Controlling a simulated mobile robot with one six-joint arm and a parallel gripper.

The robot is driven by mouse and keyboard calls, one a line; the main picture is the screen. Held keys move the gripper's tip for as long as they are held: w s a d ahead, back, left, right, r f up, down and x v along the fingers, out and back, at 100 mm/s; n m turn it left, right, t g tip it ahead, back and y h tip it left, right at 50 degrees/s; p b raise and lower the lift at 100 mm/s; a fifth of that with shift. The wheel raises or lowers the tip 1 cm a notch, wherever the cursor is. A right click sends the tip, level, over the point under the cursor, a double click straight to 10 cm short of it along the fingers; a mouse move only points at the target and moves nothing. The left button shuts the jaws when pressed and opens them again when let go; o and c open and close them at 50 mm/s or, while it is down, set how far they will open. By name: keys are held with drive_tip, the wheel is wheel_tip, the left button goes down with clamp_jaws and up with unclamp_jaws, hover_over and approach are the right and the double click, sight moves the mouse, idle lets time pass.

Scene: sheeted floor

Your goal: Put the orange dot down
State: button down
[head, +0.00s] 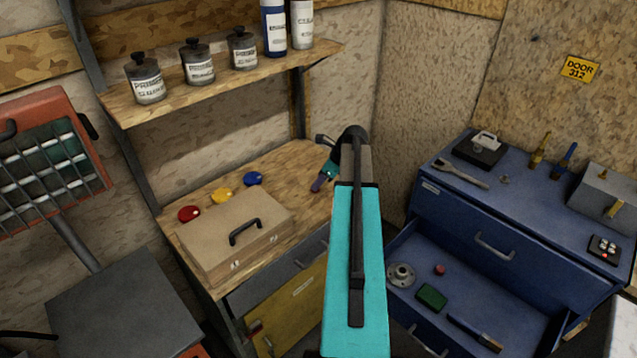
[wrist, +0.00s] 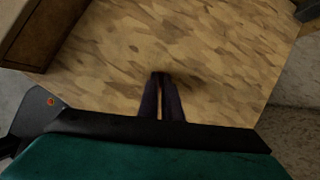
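I see no disc that is clearly orange in either view. A red disc (head: 189,213), a yellow disc (head: 221,195) and a blue disc (head: 253,178) lie in a row along the back of the wooden bench (head: 290,165), behind a tan case. My gripper (head: 317,187) is over the right part of the bench, to the right of the blue disc. In the wrist view its two dark fingers (wrist: 165,77) are close together, pointing at bare wood, with no object visible between them.
The tan case (head: 235,232) fills the bench's front left; its edge also shows in the wrist view (wrist: 40,35). A shelf (head: 220,80) with several canisters hangs above. A blue cabinet (head: 500,235) at right has an open drawer (head: 455,285) holding small parts. Bench wood around my fingers is clear.

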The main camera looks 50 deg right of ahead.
drive_tip(key=shift+f, duration=0.1)
drive_tip(key=c, duration=2.4)
unclamp_jaws()
drive_tip(key=o, duration=0.4)
drive_tip(key=shift+b+v, duration=1.7)
drive_tip(key=shift+v, duration=4.45)
drive_tip(key=shift+o, duration=0.8)
